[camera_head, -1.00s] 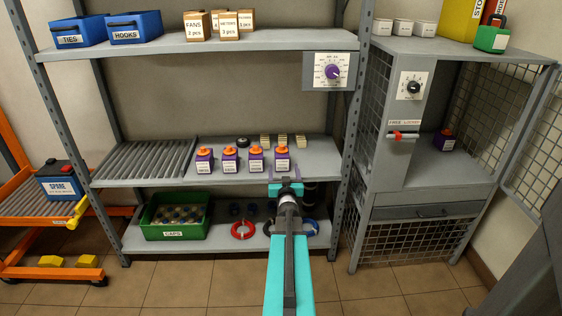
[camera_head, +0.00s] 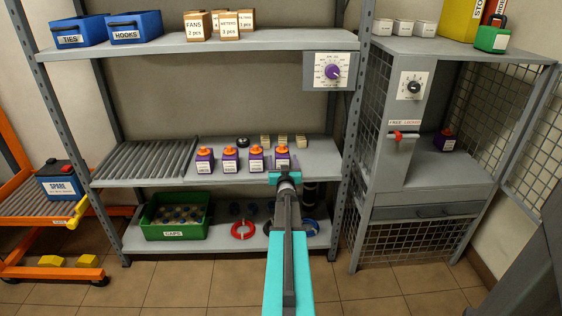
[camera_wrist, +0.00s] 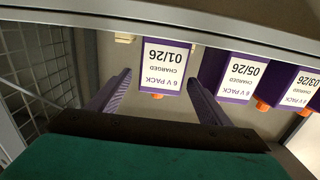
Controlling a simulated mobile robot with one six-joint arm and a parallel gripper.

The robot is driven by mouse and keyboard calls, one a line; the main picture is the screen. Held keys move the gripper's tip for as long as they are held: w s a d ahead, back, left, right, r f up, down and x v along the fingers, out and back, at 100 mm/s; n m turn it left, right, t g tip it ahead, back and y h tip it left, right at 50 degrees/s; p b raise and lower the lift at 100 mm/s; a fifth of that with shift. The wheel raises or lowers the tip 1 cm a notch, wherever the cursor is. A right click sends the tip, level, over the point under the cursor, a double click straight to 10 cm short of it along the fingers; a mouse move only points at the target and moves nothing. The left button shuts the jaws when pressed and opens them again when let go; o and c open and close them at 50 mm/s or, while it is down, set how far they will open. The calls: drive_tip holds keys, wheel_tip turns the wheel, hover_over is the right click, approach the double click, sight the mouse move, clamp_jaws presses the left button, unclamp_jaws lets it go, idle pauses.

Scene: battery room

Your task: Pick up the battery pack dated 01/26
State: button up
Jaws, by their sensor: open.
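The battery pack dated 01/26 (camera_wrist: 165,60) is purple with a white label reading "6 V PACK CHARGED" and an orange cap. The wrist view shows it upside down. In the head view it is the rightmost pack (camera_head: 282,158) of the row on the middle shelf. My gripper (camera_wrist: 160,76) is open, with one finger to each side of the pack's place in the wrist view and the pack beyond the fingertips. In the head view my gripper (camera_head: 285,176) is at the shelf's front edge, just before that pack. Its fingers are hard to make out there.
The pack dated 05/26 (camera_wrist: 238,75) stands close beside it, then the pack dated 03/26 (camera_wrist: 298,88). The shelf's front edge (camera_wrist: 215,37) crosses the wrist view. Small pale blocks (camera_head: 283,140) stand behind. A rack post (camera_head: 352,150) is to the right.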

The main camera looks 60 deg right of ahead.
sight(282, 154)
idle(0.3)
drive_tip(key=shift+x, duration=2.6)
drive_tip(key=shift+r, duration=0.15)
drive_tip(key=c, duration=1.8)
